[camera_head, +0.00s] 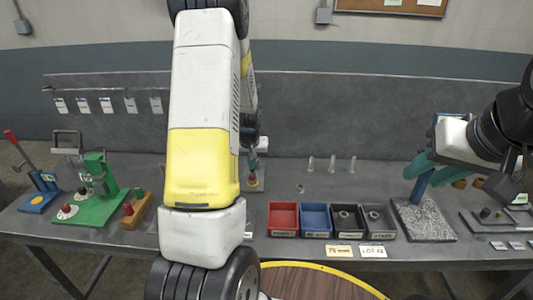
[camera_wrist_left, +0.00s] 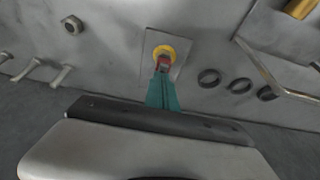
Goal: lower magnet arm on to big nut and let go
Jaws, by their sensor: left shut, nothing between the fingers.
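My left gripper (camera_wrist_left: 162,92), with teal fingers, is shut and points down at a red piece (camera_wrist_left: 162,63) inside a yellow ring on a grey plate (camera_wrist_left: 149,46). I cannot tell whether the fingertips touch the red piece. My left arm hides part of the bench in the head view. A nut (camera_head: 300,188) lies on the bench, and it also shows in the left wrist view (camera_wrist_left: 72,24). My right gripper (camera_head: 420,167) is at a blue post (camera_head: 421,187) on a speckled base (camera_head: 428,226). Its grip is unclear. I cannot clearly identify the magnet arm.
Red (camera_head: 283,219), blue (camera_head: 315,220) and two dark bins stand at the front edge. Several upright bolts (camera_head: 332,164) stand behind the nut. A green fixture (camera_head: 95,195) and a blue-based red-handled lever (camera_head: 38,195) are on the left. Bare bench lies between nut and speckled base.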

